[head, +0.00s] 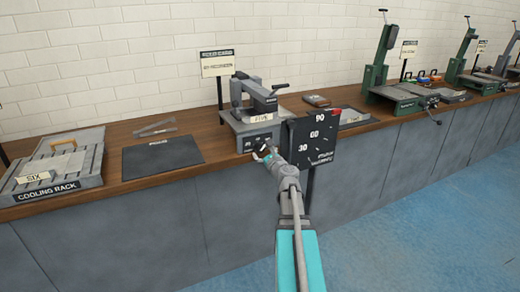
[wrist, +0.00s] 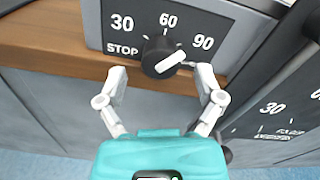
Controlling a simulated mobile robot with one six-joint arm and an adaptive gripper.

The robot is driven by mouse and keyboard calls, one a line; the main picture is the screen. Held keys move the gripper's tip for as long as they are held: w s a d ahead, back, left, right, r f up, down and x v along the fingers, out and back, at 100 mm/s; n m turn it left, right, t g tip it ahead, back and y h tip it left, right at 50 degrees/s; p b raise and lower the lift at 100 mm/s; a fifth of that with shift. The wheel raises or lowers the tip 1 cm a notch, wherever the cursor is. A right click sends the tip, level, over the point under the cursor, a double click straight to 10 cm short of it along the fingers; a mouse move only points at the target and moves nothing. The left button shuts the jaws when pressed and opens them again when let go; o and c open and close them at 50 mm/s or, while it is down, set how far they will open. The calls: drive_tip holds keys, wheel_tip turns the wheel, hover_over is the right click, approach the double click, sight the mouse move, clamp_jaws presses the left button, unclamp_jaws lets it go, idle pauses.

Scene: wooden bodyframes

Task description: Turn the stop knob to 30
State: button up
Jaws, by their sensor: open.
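The stop knob (wrist: 162,58) is black with a white pointer line, on the dark front panel (wrist: 118,42) marked STOP, 30, 60 and 90. Its pointer slants up and right, toward the 90 mark. My gripper (wrist: 160,76) is open, with one light finger on each side of the knob's lower part; whether either touches it I cannot tell. In the head view, my gripper (head: 264,153) is at the front of the grey machine (head: 258,130) on the bench, and the knob is too small to make out.
A black board (head: 322,152) with 30, 60 and 90 on it stands close to the right of my gripper. The wooden bench edge (wrist: 62,58) runs below the panel. A dark mat (head: 160,157) and a cooling rack (head: 85,177) lie to the left. Blue floor is open at right.

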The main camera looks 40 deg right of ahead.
sight(261, 149)
drive_tip(key=shift+x, duration=1.6)
drive_tip(key=c, duration=1.1)
drive_tip(key=shift+c, duration=0.2)
drive_tip(key=shift+n, duration=0.8)
drive_tip(key=o, duration=1.1)
drive_tip(key=shift+o, duration=0.2)
